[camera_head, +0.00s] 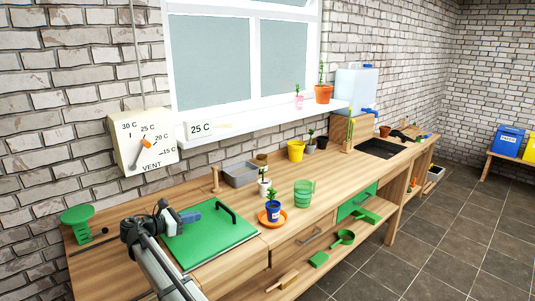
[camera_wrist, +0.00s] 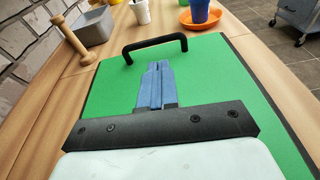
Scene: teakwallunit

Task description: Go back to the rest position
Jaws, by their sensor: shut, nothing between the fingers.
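My gripper (camera_head: 190,216) is at the near left of the wooden workbench, over a green board (camera_head: 213,233) with a black handle (camera_head: 227,212). In the wrist view my gripper's blue fingers (camera_wrist: 156,72) are together with nothing between them. They point toward the black handle (camera_wrist: 155,43), which stands a little beyond the tips. I cannot tell whether the fingers touch the green board (camera_wrist: 215,80).
A wooden peg (camera_head: 214,180), a grey tray (camera_head: 240,174), a potted plant on an orange saucer (camera_head: 272,218) and a green cup (camera_head: 304,193) stand beyond the board. A green round-topped stand (camera_head: 77,215) is at the left. A vent dial (camera_head: 144,143) hangs above the bench.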

